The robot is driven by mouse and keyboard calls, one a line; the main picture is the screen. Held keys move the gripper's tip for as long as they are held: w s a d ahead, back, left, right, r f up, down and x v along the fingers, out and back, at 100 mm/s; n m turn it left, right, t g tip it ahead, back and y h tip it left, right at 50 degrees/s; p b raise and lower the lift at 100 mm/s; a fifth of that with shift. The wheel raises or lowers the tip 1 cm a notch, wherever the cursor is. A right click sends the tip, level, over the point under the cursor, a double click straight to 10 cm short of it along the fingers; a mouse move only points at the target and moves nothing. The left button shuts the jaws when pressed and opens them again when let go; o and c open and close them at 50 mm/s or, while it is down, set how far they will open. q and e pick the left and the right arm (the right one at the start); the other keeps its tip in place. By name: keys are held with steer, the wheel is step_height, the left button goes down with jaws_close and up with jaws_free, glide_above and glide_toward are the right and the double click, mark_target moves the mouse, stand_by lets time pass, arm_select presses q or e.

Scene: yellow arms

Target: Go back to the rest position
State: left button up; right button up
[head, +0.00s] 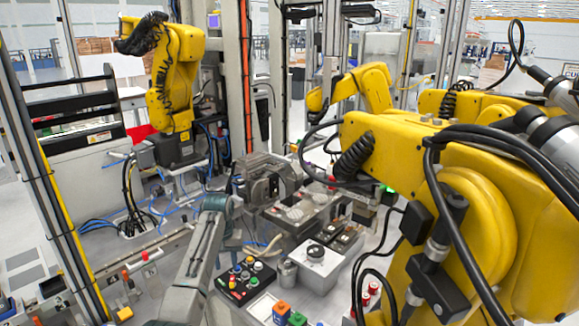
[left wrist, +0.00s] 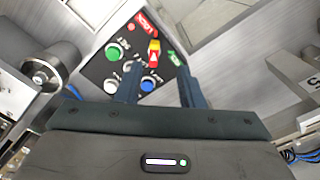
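My left arm reaches in from the lower left of the head view, with its wrist bent over near a dark control panel (head: 228,283). In the left wrist view my left gripper (left wrist: 159,84) has its two dark blue fingers apart, with nothing between them. Beyond the fingers is the same control panel (left wrist: 98,70), with green, white and blue buttons and a yellow-and-red switch. The fingers overlap the panel's lower part in that view; I cannot tell any contact. My right gripper is not in view.
A large yellow robot arm (head: 480,225) fills the right of the head view. Another yellow arm (head: 172,85) stands at the back left. A grey motor-like machine (head: 265,180) stands behind the panel. Orange and green blocks (head: 281,311) lie at the front. Cables hang around.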

arm_select(q)
steer(key=s+a+f+t, duration=0.1)
steer(key=s+a+f, duration=0.1)
steer(key=s+f, duration=0.75)
steer(key=s+a+f+t, duration=0.15)
steer(key=s+f, duration=0.45)
steer(key=s, duration=0.6)
steer(key=s+r+m+y, duration=0.1)
steer(key=s+r, duration=0.2)
steer(key=s, duration=1.1)
steer(key=s+r+m, duration=0.2)
steer(key=s+r, duration=0.2)
steer(key=s, duration=1)
steer(key=s+f+b+x, duration=0.15)
steer(key=s+x, duration=0.25)
steer(key=x, duration=1.2)
steer(key=s+b+x, duration=0.2)
steer(key=s+x, duration=0.1)
steer(key=x, duration=1.2)
steer(key=s+a+f+b, duration=0.1)
steer(key=s+f, duration=0.8)
steer(key=f, duration=0.3)
steer(key=s+a+f+n+g+b, duration=0.1)
steer(key=s+f, duration=0.9)
steer(key=f, duration=0.2)
steer(key=shift+s+f+b, duration=0.15)
steer(key=shift+f+b, duration=0.15)
steer(key=shift+b, duration=0.05)
steer(key=shift+g, duration=0.25)
